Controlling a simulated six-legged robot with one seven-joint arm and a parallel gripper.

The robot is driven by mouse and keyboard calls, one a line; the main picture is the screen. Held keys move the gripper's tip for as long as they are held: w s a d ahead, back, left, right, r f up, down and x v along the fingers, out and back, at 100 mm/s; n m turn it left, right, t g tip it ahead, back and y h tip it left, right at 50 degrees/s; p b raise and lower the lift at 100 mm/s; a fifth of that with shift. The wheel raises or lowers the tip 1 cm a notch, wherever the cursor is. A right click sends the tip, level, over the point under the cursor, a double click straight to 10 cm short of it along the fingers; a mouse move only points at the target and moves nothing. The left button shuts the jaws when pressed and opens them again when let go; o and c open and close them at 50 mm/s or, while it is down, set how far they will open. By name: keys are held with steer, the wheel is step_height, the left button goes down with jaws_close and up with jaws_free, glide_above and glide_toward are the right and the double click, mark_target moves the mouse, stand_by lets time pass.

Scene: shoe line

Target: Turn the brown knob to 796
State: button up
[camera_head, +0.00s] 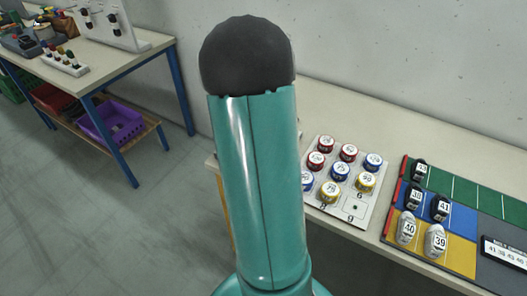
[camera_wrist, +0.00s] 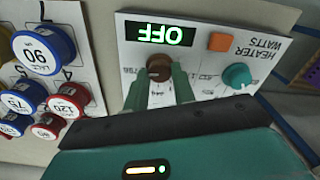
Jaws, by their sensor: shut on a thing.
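The brown knob (camera_wrist: 160,67) is on a white heater panel (camera_wrist: 200,64) in the wrist view, which shows the panel upside down. My gripper (camera_wrist: 160,80) is shut on the brown knob, one green finger on each side. The panel's display (camera_wrist: 160,34) reads OFF in green. Small scale marks lie around the knob, too small to read surely, and the fingers cover part of them. The head view shows neither the panel nor the gripper; my arm fills its middle.
A teal knob (camera_wrist: 237,76) and an orange button (camera_wrist: 220,42) sit beside the brown knob. A board of numbered round tins (camera_wrist: 44,52) is close on the left. In the head view, a coloured shoe mat (camera_head: 465,215) lies at right and another table (camera_head: 100,70) stands at left.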

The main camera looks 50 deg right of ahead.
steer(key=o, duration=1)
steer(key=shift+r, duration=0.1)
step_height(320, 180, up, 14)
steer(key=shift+a, duration=0.1)
steer(key=w+a+r+n+t, duration=0.1)
steer(key=w+a+r+n, duration=0.1)
steer(key=a, duration=0.4)
steer(key=w+a+r+n+t, duration=0.1)
steer(key=w+a+r+n, duration=0.1)
steer(key=a, duration=0.3)
steer(key=s+a+r+n+t, duration=0.1)
steer(key=s+a+n, duration=0.1)
steer(key=a, duration=0.6)
steer(key=s+a+r+n+t, duration=0.1)
steer(key=a+n, duration=0.3)
steer(key=a, duration=0.4)
steer(key=s+a+r+n+t, duration=0.1)
steer(key=s+a+n, duration=0.2)
steer(key=a, duration=0.6)
steer(key=shift+s+r+t, duration=0.3)
steer(key=shift+s, duration=0.1)
